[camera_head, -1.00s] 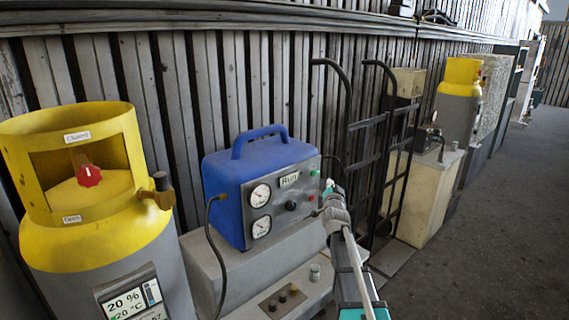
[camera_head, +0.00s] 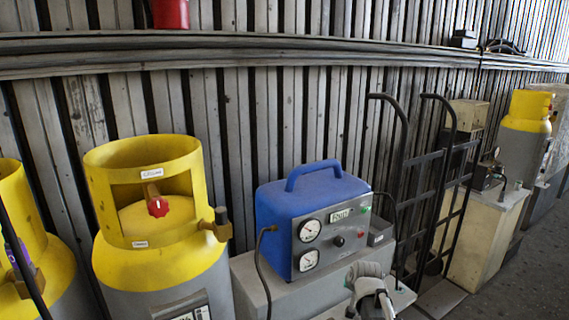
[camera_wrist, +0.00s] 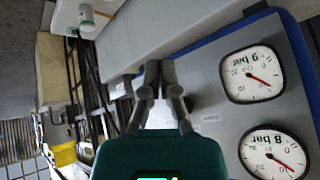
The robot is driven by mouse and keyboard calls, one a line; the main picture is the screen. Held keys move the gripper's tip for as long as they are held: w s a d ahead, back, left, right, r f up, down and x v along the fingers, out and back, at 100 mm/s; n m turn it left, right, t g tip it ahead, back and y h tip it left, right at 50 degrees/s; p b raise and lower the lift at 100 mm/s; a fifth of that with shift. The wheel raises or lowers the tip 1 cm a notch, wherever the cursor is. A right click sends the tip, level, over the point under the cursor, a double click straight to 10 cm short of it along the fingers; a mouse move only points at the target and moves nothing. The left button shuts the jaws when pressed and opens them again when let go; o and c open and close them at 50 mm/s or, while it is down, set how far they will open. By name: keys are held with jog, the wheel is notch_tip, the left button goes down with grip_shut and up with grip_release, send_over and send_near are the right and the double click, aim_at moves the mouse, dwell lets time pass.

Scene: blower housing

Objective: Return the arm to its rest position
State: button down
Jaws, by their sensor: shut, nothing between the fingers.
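My gripper (camera_wrist: 155,80) shows in the wrist view with its dark fingers together and nothing held. It is in front of the grey panel of the blue machine (camera_wrist: 288,35), beside two round gauges. In the head view, part of my arm (camera_head: 370,285) is at the bottom, just right of and below the blue machine (camera_head: 312,195). The fingertips cannot be made out there. Whether anything touches the panel cannot be told.
A yellow and grey cylinder (camera_head: 150,255) stands left of the machine, with another yellow one (camera_head: 60,265) at the left edge. A black hand truck (camera_head: 440,185) leans at the wall on the right. Open floor (camera_head: 535,250) lies at the far right.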

jog(key=s+a+n+g+p, duration=0.2)
jog(key=s+g, duration=0.5)
jog(key=s, duration=1.1)
jog(key=shift+s+a+f+n+g+h+p, duration=0.2)
jog(key=shift+a+f+n+g+h+p, duration=0.15)
jog(key=shift+a, duration=0.3)
